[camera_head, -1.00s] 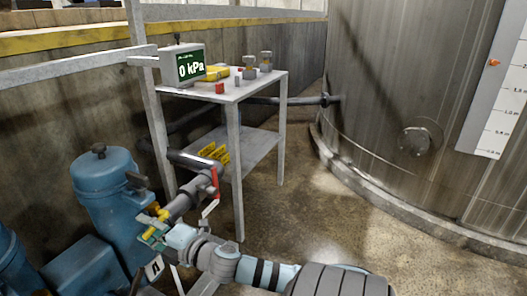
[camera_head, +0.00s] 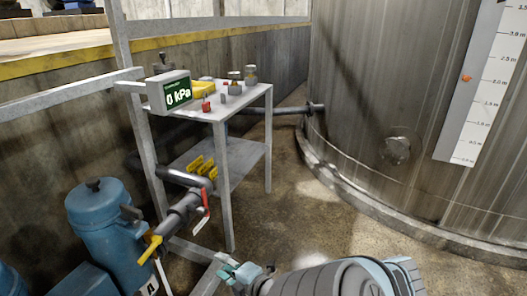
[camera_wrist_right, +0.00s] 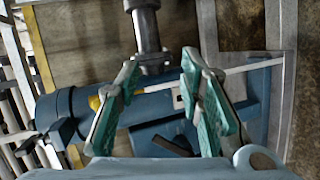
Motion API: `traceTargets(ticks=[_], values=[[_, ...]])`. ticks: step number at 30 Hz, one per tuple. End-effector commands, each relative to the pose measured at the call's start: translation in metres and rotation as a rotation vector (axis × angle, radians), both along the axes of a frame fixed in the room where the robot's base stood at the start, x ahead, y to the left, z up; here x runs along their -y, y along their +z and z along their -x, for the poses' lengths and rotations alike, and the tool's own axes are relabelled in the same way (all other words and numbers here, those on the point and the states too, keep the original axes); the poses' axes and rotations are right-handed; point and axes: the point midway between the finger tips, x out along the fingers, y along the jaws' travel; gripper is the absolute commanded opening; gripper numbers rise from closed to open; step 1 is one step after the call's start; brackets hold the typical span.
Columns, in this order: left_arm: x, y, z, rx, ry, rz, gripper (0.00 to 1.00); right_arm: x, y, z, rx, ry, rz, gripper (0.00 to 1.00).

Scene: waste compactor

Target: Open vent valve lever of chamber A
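A short yellow lever (camera_head: 150,250) sits at the lower end of a dark pipe (camera_head: 183,213), beside a blue chamber (camera_head: 100,215). It slants down to the left. A label reading A (camera_head: 150,286) is below it. I cannot tell for sure that this is the vent lever. My right gripper (camera_head: 238,272) is right of and below the yellow lever, apart from it. In the wrist view the right gripper (camera_wrist_right: 163,105) is open, with nothing held between its teal pads. A bit of yellow (camera_wrist_right: 95,102) shows behind its left finger. My left gripper is not in view.
A red lever (camera_head: 206,198) with a pale end is on the same pipe. A metal table (camera_head: 240,100) holds a display reading 0 kPa (camera_head: 178,92) and small jars. A large tank (camera_head: 400,100) stands right. The floor (camera_head: 300,225) between is clear.

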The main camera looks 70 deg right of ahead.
Motion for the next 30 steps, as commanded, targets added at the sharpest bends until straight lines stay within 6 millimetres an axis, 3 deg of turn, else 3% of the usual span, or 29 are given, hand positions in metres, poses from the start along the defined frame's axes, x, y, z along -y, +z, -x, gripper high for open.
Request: traceTargets(ticks=[1,7,15,20,27,30], values=[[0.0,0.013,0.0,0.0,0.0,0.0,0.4,0.007,-0.002,0.007,-0.028,-0.037,-0.021,0.34],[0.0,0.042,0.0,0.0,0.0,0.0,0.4,0.031,-0.043,0.042,-0.158,-0.197,-0.136,0.34],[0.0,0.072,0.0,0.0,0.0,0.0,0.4,0.032,-0.091,0.092,-0.293,-0.368,-0.298,0.34],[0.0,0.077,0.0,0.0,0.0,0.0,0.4,0.028,-0.103,0.104,-0.32,-0.405,-0.34,0.34],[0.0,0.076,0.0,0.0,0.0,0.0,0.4,0.028,-0.106,0.105,-0.324,-0.409,-0.344,0.34],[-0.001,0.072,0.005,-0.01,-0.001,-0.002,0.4,0.025,-0.115,0.112,-0.338,-0.429,-0.367,0.2]])
